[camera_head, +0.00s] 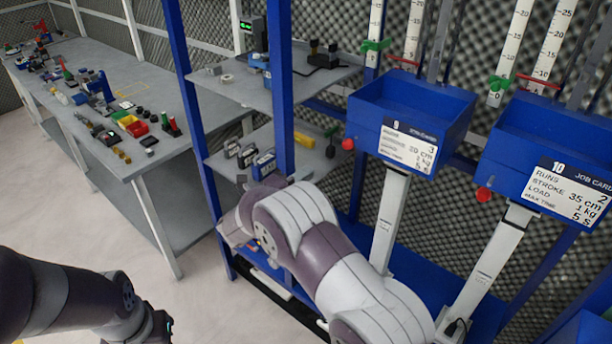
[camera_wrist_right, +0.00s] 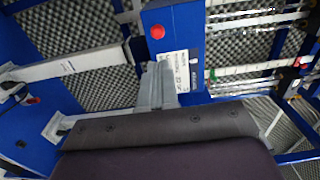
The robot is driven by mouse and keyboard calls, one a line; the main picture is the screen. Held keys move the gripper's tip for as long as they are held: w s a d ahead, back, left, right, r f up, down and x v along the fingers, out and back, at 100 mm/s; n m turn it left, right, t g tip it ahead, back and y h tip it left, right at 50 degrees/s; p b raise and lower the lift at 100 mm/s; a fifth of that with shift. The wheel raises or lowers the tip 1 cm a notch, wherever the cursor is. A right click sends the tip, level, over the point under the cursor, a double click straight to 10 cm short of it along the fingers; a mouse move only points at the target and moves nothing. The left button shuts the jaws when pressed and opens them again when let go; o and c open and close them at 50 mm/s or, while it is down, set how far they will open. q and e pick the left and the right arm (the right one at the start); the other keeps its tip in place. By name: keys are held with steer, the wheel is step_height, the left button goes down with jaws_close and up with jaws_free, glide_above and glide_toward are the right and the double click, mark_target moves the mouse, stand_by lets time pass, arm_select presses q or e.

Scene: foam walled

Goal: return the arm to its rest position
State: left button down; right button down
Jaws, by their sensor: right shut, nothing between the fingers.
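My right arm (camera_head: 345,270) comes in from the lower right in the head view and reaches up and left, in front of the blue-framed rack. Its gripper is mostly hidden behind the wrist there. In the right wrist view the right gripper's grey fingers (camera_wrist_right: 157,68) are together and hold nothing. They point towards a blue bin (camera_wrist_right: 174,40) with a white card. My left arm (camera_head: 70,295) shows at the lower left in the head view, over the pale floor.
The rack's lower shelf (camera_head: 225,172) is just behind the right arm, with small meters (camera_head: 264,163) on it. Blue bin 9 (camera_head: 440,105) and blue bin 10 (camera_head: 520,145) stand at the right on posts. A cluttered grey workbench (camera_head: 150,92) is at the left. Floor (camera_head: 90,225) before it is clear.

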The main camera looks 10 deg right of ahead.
steer(key=w+a+f+n+t+y, duration=0.1)
steer(key=a+f+n+y, duration=0.9)
steer(key=n, duration=0.5)
steer(key=s+f+n+g+y, duration=0.2)
steer(key=s+n+g+y, duration=0.1)
steer(key=s+n+y, duration=0.25)
steer(key=s+d+n+g, duration=0.3)
steer(key=s, duration=0.5)
steer(key=s+d+n+g, duration=0.3)
steer(key=s+n, duration=0.1)
steer(key=s, duration=0.5)
steer(key=s+d+r, duration=0.3)
steer(key=s+d, duration=0.1)
steer(key=s, duration=0.1)
steer(key=s+d+r+n+g+h, duration=0.1)
steer(key=s+d+r, duration=0.2)
steer(key=s+d, duration=0.1)
steer(key=shift+s+d+g, duration=0.2)
steer(key=shift+s+g, duration=0.1)
steer(key=shift+s, duration=0.45)
steer(key=shift+d, duration=0.1)
